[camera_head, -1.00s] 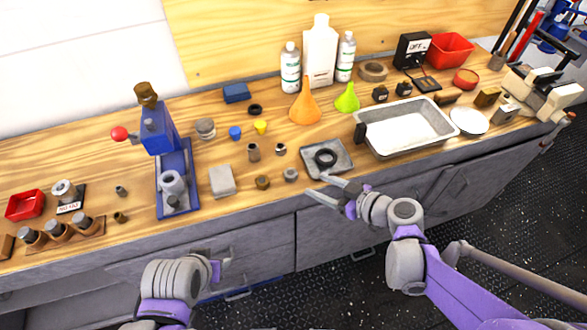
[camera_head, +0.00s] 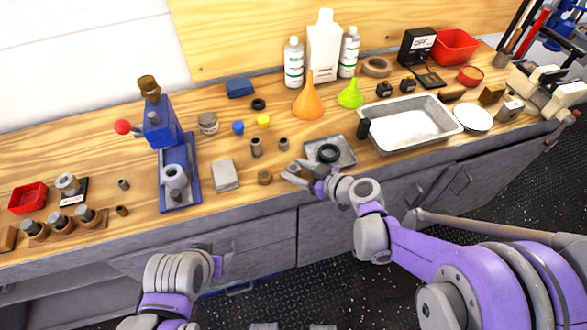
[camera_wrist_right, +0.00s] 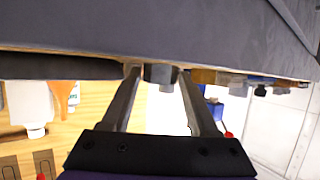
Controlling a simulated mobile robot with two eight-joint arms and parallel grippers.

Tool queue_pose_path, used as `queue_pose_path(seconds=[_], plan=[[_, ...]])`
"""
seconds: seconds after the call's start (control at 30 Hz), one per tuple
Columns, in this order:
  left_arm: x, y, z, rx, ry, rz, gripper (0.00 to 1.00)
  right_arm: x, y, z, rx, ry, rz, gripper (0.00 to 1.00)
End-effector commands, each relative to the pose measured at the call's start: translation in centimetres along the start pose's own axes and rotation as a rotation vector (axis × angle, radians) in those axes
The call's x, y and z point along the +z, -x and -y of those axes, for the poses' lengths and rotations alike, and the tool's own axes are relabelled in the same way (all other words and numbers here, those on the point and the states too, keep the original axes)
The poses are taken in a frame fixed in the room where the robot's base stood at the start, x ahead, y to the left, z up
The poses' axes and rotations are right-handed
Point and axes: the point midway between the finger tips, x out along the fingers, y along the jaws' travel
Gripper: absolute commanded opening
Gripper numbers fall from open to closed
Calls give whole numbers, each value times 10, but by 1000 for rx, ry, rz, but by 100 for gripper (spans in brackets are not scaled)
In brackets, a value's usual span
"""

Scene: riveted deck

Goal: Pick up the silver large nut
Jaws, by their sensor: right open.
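The silver large nut (camera_wrist_right: 160,75) shows in the right wrist view as a grey faceted block between the tips of my right gripper, hanging at the bench edge in this upside-down picture. In the head view my right gripper (camera_head: 291,171) is open at the front of the bench, its fingers on either side of the nut's place; the nut is mostly hidden there. I cannot tell whether the fingers touch it. My left gripper (camera_head: 218,265) is low in front of the bench, mostly hidden by its own wrist; its jaws cannot be made out.
A brass-coloured nut (camera_head: 265,177) stands just left of the right gripper. A grey tray (camera_head: 343,144) with a dark ring (camera_head: 328,153) lies just behind and right. Small cylinders (camera_head: 256,147) stand behind. A grey block (camera_head: 225,175) and blue press (camera_head: 176,170) are further left.

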Motion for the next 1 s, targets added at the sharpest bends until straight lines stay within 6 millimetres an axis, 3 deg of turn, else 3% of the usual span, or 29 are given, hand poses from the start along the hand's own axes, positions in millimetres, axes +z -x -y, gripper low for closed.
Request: queue_pose_path(seconds=[0.03, 0.3, 0.37, 0.73, 1.0], plan=[[0, 0, 0, 0, 0, 0, 50, 0, 0, 0, 0, 0, 0, 57], [0, 0, 0, 0, 0, 0, 50, 0, 0, 0, 0, 0, 0, 8], [0, 0, 0, 0, 0, 0, 50, 0, 0, 0, 0, 0, 0, 0], [-1, 1, 0, 0, 0, 0, 50, -6, 3, 0, 0, 0, 0, 0], [-8, 11, 0, 0, 0, -5, 50, -52, 22, 0, 0, 0, -1, 0]])
